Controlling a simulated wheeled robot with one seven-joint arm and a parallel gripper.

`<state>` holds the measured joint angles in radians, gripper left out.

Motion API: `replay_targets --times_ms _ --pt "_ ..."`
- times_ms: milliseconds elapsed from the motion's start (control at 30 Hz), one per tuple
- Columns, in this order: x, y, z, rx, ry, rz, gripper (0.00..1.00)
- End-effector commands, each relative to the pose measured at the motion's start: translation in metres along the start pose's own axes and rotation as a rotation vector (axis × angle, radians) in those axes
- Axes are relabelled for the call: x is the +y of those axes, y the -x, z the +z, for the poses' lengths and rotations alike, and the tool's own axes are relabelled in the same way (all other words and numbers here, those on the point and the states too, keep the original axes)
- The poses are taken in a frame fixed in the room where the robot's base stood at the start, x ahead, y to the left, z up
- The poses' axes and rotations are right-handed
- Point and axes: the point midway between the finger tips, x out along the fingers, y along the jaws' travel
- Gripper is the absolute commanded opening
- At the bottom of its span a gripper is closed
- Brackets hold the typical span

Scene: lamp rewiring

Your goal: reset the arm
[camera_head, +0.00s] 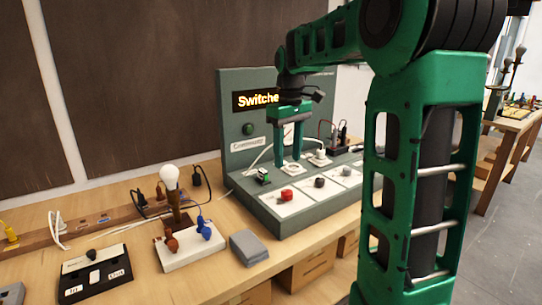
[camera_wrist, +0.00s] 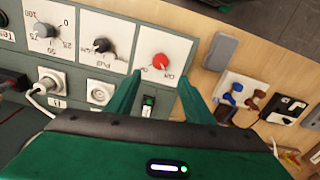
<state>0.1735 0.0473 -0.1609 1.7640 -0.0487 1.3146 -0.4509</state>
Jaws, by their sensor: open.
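My gripper (camera_head: 289,160) is open in front of the upright back of the grey-green switch console (camera_head: 246,82), with its two fingers pointing down toward the console's sloped face. In the wrist view the fingertips (camera_wrist: 158,78) are apart, with nothing held between them. A small switch with a green light (camera_wrist: 148,104) shows between the fingers, and the red knob (camera_wrist: 160,61) lies just beyond the tips. I cannot tell the exact height of the tips above the face. Part of the console is hidden behind my arm.
A lamp base (camera_head: 190,249) with a bulb (camera_head: 169,178) stands left of the console. A grey block (camera_head: 249,247) and a black switch box (camera_head: 95,272) lie on the wooden bench (camera_head: 142,285). A white plug (camera_wrist: 49,81) with its cable sits in a console socket.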

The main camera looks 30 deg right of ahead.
Motion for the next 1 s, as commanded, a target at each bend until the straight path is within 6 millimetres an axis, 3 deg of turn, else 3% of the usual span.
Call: replay_targets --times_ms 233,367,567,800,1000 --pt "0.000 -0.001 0.002 0.000 -0.005 0.000 0.48" --pt "-0.005 -0.006 0.025 0.001 -0.061 -0.004 0.48" --pt "-0.022 -0.033 0.105 0.003 -0.274 -0.011 0.48" --pt "-0.054 -0.086 0.209 -0.002 -0.541 -0.014 0.48" --pt "-0.074 -0.121 0.265 -0.009 -0.681 -0.011 0.48"
